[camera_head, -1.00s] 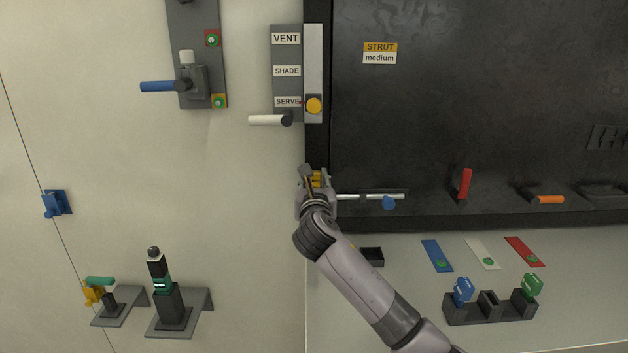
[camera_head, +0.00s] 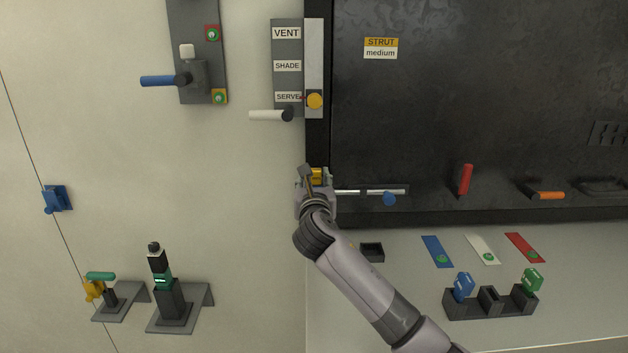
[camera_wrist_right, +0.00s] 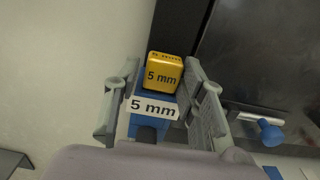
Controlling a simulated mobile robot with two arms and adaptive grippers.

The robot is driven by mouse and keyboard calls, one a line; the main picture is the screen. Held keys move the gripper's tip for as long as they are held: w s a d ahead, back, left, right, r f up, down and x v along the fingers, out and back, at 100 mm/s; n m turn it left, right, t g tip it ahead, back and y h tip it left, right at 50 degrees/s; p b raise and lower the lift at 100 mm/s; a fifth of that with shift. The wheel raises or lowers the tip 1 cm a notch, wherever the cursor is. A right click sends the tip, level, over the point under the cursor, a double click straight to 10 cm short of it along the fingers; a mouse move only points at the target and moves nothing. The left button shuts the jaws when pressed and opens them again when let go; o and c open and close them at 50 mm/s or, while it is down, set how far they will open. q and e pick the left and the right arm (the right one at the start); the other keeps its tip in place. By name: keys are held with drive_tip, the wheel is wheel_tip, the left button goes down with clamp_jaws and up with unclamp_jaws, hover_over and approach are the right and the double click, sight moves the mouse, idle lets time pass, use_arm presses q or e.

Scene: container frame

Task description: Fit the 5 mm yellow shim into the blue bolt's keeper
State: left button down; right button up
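The yellow shim (camera_wrist_right: 164,74), marked 5 mm, sits upright at the blue keeper (camera_wrist_right: 150,128), whose white label also reads 5 mm. The shim's lower end is hidden, so its depth in the keeper cannot be told. My right gripper (camera_wrist_right: 162,68) has one finger on each side of the shim, with a visible gap at the left finger; it looks open around it. In the head view the shim (camera_head: 316,175) shows between the fingers of my right gripper (camera_head: 317,172). The steel bolt with a blue knob (camera_head: 389,199) lies just right of the gripper. My left gripper is out of view.
A dark rack (camera_head: 490,304) at lower right holds a blue shim (camera_head: 463,287) and a green shim (camera_head: 532,280); its middle slot is empty. A black panel (camera_head: 480,100) rises behind the bolt. A white handle (camera_head: 268,115) projects above left of the gripper.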

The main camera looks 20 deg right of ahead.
drive_tip(key=shift+o, duration=1.2)
drive_tip(key=shift+f, duration=0.15)
drive_tip(key=shift+d, duration=0.1)
drive_tip(key=shift+d, duration=0.15)
